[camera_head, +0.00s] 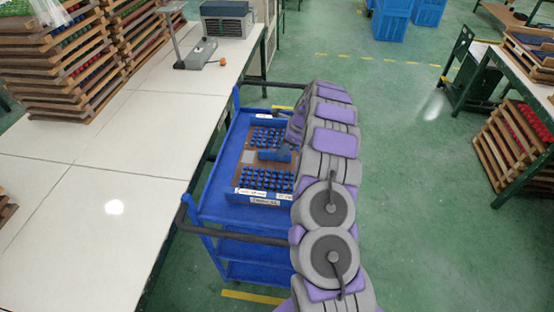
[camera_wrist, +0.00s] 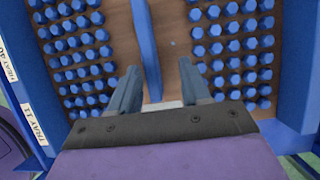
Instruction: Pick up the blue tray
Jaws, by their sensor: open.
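The blue tray (camera_head: 232,177) lies flat on top of a blue cart, with a brown base and two blocks of blue pegs. A blue bar (camera_wrist: 146,45) runs across the tray's middle between the peg blocks; in the head view the bar (camera_head: 268,155) is partly hidden by my arm's end. My gripper (camera_wrist: 161,76) is open above the tray's middle. In the wrist view its two fingers stand apart, with the bar reaching between them. I cannot tell whether they touch it. Labels show along the tray's edge.
The blue cart (camera_head: 228,210) has dark handles at both ends and lower shelves. A long white table (camera_head: 110,160) stands close on the left, with stacked wooden trays (camera_head: 70,60). Another table (camera_head: 520,70) is at the right. Green floor between is clear.

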